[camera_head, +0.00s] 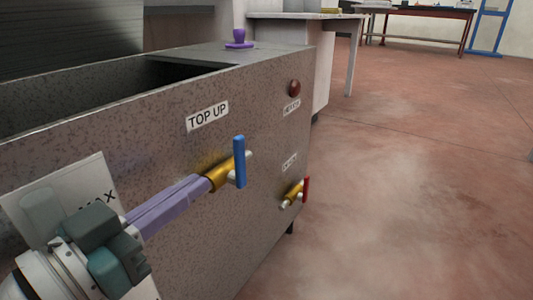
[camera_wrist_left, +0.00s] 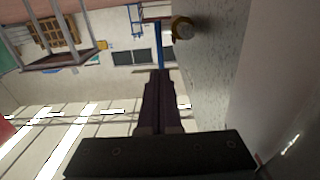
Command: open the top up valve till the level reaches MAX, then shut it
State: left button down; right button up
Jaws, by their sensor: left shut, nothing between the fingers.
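The top up valve (camera_head: 222,174) is a brass body on the front of the grey tank, below the TOP UP label (camera_head: 207,116). Its blue lever (camera_head: 239,162) stands upright. My left gripper (camera_head: 205,186) is shut and empty, its purple fingers pointing at the valve body; I cannot tell whether they touch it. The fingers (camera_wrist_left: 160,78) also show in the left wrist view, with a blue strip just beyond their tips. The white level panel (camera_head: 88,172) is partly hidden by my gripper; part of the word MAX shows, but no level can be read. My right gripper is out of view.
A second brass valve (camera_head: 293,192) with a red lever (camera_head: 306,188) sits lower right on the tank. A dark red knob (camera_head: 294,88) is above it. A purple knob (camera_head: 239,38) stands on the tank's top. The floor (camera_head: 420,170) to the right is clear.

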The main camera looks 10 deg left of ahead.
aim_at(236, 157)
pick_arm(q)
jog(key=b+x, duration=0.2)
jog(key=x, duration=0.4)
jog(key=shift+w, duration=0.2)
